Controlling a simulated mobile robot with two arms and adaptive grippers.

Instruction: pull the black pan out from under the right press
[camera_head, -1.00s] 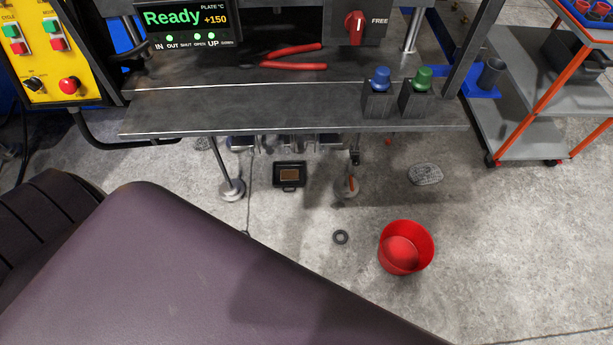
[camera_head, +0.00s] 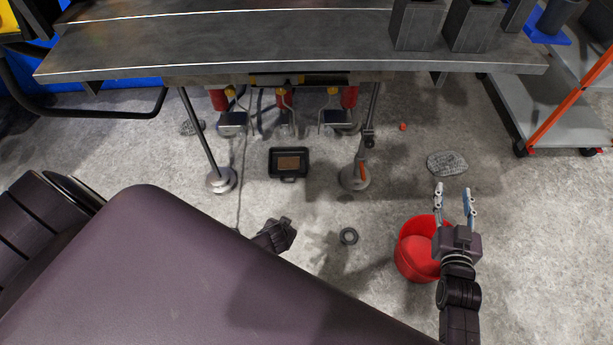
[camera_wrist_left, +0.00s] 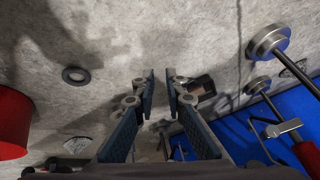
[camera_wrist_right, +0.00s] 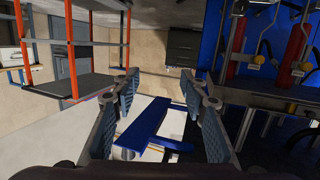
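A small black pan (camera_head: 288,175) with a brown patch inside lies on the floor under the press table, between two round table feet. My right gripper (camera_head: 455,192) is open and empty in the head view, beside and above the red bucket. Its spread fingers also show in the right wrist view (camera_wrist_right: 165,95). My left gripper (camera_head: 285,232) shows partly past my dark body, in front of the pan. In the left wrist view its two fingers (camera_wrist_left: 162,85) stand apart with nothing between them. A dark boxy thing, likely the pan (camera_wrist_left: 203,86), shows just beyond the fingers.
The press table (camera_head: 250,38) overhangs the pan, with feet (camera_head: 222,180) and (camera_head: 354,178) on each side and pedals (camera_head: 232,120) behind. A grey ring (camera_head: 348,236), a red bucket (camera_head: 415,250) and a grey patterned patch (camera_head: 447,163) lie to the right. A cart (camera_head: 560,110) stands far right.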

